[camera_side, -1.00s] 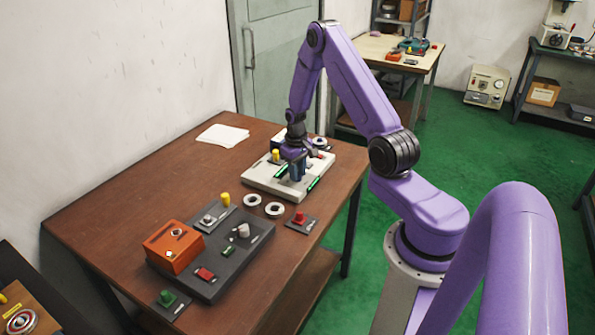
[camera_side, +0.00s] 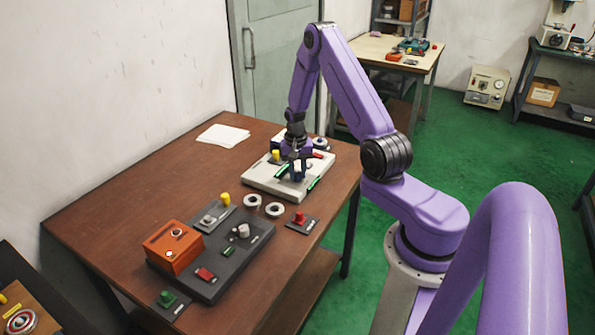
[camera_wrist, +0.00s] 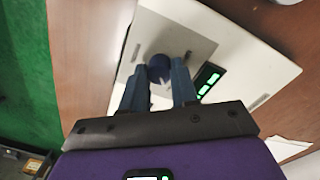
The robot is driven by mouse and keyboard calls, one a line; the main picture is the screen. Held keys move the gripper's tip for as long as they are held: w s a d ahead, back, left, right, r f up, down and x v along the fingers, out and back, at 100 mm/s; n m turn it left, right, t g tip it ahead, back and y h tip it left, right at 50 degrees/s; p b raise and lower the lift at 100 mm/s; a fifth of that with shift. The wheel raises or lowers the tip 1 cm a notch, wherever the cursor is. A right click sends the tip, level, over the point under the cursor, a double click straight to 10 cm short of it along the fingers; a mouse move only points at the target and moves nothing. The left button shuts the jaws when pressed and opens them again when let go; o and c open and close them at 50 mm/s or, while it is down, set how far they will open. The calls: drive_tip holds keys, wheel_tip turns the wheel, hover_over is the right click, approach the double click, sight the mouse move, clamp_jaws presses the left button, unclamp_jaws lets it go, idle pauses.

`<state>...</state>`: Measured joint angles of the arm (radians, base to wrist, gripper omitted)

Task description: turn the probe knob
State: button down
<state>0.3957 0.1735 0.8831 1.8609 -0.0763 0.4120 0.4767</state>
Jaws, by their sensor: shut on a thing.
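The probe knob (camera_wrist: 159,67) is round and dark blue with a pale pointer mark. It stands on a grey plate on the cream panel (camera_wrist: 275,75). In the wrist view my gripper (camera_wrist: 163,74) has its two fingers on either side of the knob, shut on it. In the side view my gripper (camera_side: 297,170) is low over the cream panel (camera_side: 262,184), and the knob is mostly hidden there. A green-lit display (camera_wrist: 208,80) is to the right of the knob in the wrist view.
Two pale rings (camera_side: 275,209) lie in front of the panel. Nearby are a red-button box (camera_side: 300,221), a dark control board (camera_side: 225,262) and an orange box (camera_side: 173,248). Paper (camera_side: 222,136) lies at the back left. The left of the brown table is clear.

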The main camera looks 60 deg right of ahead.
sight(296, 173)
idle(0.5)
drive_tip(key=c, duration=0.9)
unclamp_jaws()
drive_tip(key=shift+o, duration=0.2)
wheel_tip(296, 173, up, 18)
drive_tip(key=shift+w+a+f, duration=0.15)
drive_tip(key=shift+w+f, duration=0.1)
